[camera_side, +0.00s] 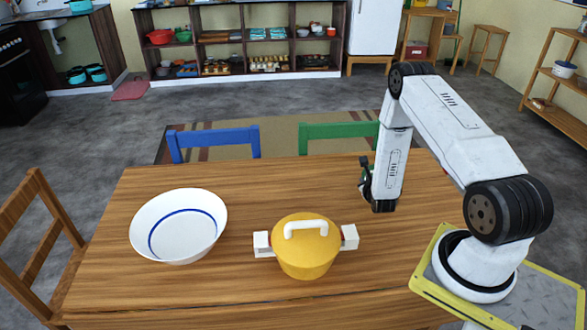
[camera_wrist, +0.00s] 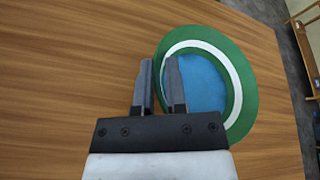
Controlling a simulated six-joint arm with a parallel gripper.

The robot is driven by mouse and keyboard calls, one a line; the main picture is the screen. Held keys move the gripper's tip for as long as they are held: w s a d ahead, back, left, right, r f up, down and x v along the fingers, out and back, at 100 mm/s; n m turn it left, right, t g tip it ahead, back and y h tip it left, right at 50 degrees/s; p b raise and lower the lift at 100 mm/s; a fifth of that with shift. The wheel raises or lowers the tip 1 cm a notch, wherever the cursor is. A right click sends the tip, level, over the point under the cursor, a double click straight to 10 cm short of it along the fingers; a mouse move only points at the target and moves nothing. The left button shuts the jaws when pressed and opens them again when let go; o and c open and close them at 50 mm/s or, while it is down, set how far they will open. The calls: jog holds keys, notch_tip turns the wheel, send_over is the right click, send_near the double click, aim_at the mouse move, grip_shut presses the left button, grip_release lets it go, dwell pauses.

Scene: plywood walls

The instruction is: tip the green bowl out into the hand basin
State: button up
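The green bowl (camera_wrist: 245,80) shows in the wrist view on the wooden table, with a green rim, a white ring and blue inside. In the side view it is largely or wholly hidden behind my arm. The hand basin (camera_side: 180,225), white with a blue ring, stands at the left of the table in the side view. My gripper (camera_wrist: 158,62) is open, with a narrow gap between its fingers. Its right finger overlaps the bowl's left edge in the wrist view; I cannot tell whether it touches. In the side view my gripper (camera_side: 365,180) is over the table's right part.
A yellow pot (camera_side: 306,255) with white handles stands between the basin and my arm. A blue chair (camera_side: 213,140) and a green chair (camera_side: 338,130) are at the far edge, a wooden chair (camera_side: 40,240) at the left. The table's back left is clear.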

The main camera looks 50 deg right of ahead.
jog(key=shift+o, duration=1.2)
jog(key=shift+v, duration=3.9)
